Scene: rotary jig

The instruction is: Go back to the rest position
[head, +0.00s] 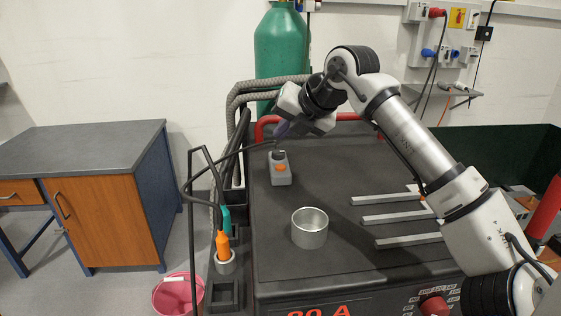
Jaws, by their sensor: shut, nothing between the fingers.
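My gripper (281,133) is at the end of my white and black arm, which reaches in from the right. It points down, above and just behind a small grey box with an orange button (281,168) at the back left of the dark machine top (340,260). It is shut and empty. The fingertips are small and dark here, and I cannot tell whether they touch the box.
An open metal cup (310,228) stands on the machine top. Three grey bars (392,217) lie to its right, under my arm. An orange-handled torch (223,245) stands in a holder at left. A green gas cylinder (281,48) rises behind. A desk (95,145) is further left.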

